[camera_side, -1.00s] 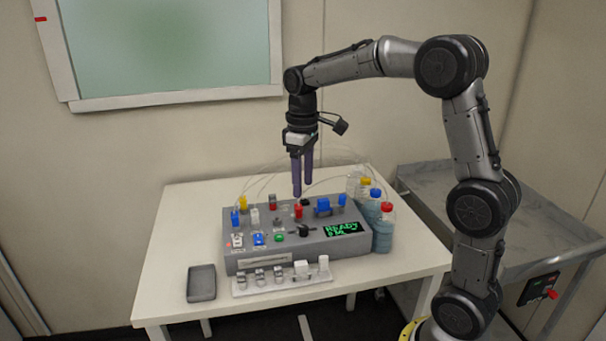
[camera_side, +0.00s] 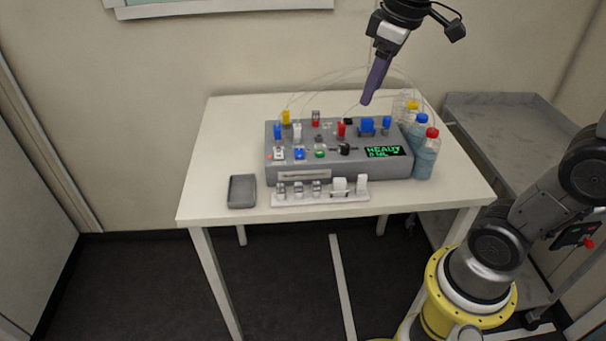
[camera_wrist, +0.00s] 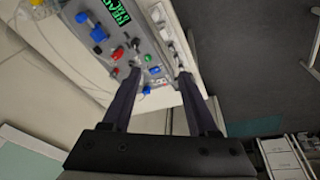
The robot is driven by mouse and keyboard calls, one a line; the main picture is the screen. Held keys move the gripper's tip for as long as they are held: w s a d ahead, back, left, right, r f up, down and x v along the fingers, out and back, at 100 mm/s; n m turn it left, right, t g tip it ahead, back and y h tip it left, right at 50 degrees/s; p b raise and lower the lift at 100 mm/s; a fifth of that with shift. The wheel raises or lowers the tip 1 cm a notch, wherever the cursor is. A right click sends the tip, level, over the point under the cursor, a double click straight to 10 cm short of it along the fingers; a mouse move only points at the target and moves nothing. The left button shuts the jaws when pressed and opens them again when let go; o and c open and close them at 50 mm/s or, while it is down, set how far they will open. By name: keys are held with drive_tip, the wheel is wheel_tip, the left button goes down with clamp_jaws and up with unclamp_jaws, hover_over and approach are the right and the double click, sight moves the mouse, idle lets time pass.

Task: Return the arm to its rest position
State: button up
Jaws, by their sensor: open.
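My gripper (camera_side: 368,99) hangs tilted in the air above the back right part of the grey bioreactor unit (camera_side: 342,171), clear of it. In the wrist view my gripper (camera_wrist: 158,75) shows two dark purple fingers spread apart with nothing held between them. The unit sits on a white table (camera_side: 222,150) and carries red, blue, yellow and white parts on top. Its green display (camera_side: 383,152) reads READY, with a smaller second line.
Bottles with red (camera_side: 427,157), blue and yellow caps stand at the unit's right end, with thin tubes arching behind. A white rack (camera_side: 322,196) with small vessels and a dark tray (camera_side: 242,191) lie in front. A grey cart (camera_side: 500,120) stands right of the table.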

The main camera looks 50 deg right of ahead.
drive_tip(key=s+a+f+m+t, duration=0.1)
drive_tip(key=s+a+f, duration=0.1)
drive_tip(key=s+f, duration=0.2)
drive_tip(key=s+a+f+m+t, duration=0.1)
drive_tip(key=s+a+f, duration=0.1)
drive_tip(key=s, duration=0.6)
drive_tip(key=shift+s+f+t+y, duration=0.25)
drive_tip(key=shift+f+t+y, duration=0.05)
drive_tip(key=shift+f, duration=0.6)
